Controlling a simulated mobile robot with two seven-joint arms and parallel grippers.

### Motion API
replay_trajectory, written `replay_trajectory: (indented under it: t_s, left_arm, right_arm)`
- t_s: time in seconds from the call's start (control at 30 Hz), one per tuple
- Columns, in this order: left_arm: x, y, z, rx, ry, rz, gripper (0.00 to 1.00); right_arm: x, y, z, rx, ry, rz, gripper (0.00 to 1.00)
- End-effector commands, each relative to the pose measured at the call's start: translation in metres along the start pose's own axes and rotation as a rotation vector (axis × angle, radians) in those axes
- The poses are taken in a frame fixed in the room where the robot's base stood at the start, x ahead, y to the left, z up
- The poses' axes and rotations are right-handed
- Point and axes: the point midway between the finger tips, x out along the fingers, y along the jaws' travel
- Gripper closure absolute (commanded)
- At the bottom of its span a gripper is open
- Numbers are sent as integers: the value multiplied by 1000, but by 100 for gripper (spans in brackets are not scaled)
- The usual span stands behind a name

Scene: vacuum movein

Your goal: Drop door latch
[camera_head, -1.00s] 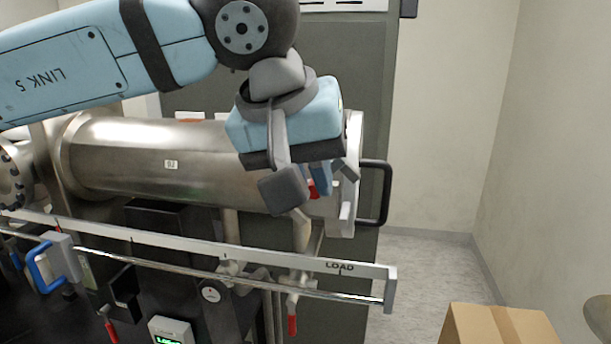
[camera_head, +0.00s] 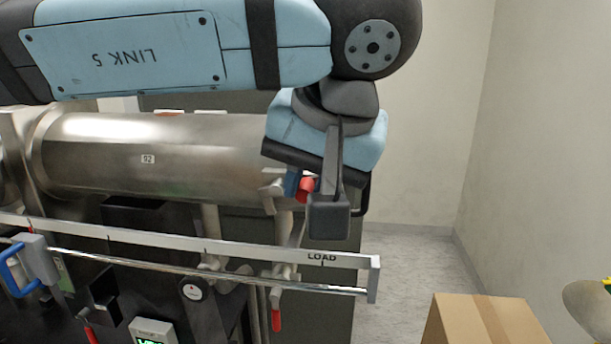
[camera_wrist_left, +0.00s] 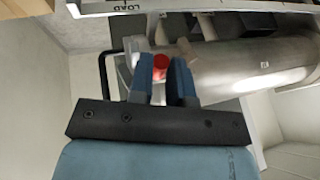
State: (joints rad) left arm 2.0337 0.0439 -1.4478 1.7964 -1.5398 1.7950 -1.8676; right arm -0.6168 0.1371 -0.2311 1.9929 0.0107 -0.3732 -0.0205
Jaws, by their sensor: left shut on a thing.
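The door latch shows as a red knob (camera_head: 306,188) at the right end of the steel cylinder (camera_head: 150,155), by the chamber door. My left gripper (camera_head: 298,185) reaches down over this end, its body covering most of the door. The latch also shows in the left wrist view (camera_wrist_left: 160,66), between the tips of the two blue fingers (camera_wrist_left: 163,72). The fingers are closed on it. The black door handle (camera_wrist_left: 104,70) stands beside the fingers in the wrist view; in the head view it is mostly hidden behind the gripper. My right gripper is out of view.
A rail marked LOAD (camera_head: 345,258) runs in front of and below the cylinder, with a blue-handled slider (camera_head: 30,262) at left. A red-handled valve (camera_head: 277,318) hangs below the rail. A cardboard box (camera_head: 480,325) stands at lower right. The floor behind it is clear.

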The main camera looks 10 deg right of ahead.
Motion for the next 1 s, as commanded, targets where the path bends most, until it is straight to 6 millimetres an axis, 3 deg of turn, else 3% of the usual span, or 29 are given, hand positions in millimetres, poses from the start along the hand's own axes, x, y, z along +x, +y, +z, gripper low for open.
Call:
replay_trajectory:
  t_s: [0.37,0.4,0.5,0.83,1.0]
  left_arm:
    - [0,0,0,1,0,-4,100]
    - [0,0,0,1,0,-4,73]
    - [0,0,0,1,0,-3,57]
    - [-4,0,0,1,1,-4,57]
    - [-27,1,0,0,3,-3,57]
  right_arm:
    - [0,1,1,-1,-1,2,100]
    - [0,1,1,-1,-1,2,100]
    - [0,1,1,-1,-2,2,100]
    - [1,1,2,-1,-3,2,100]
    - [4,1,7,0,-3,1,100]
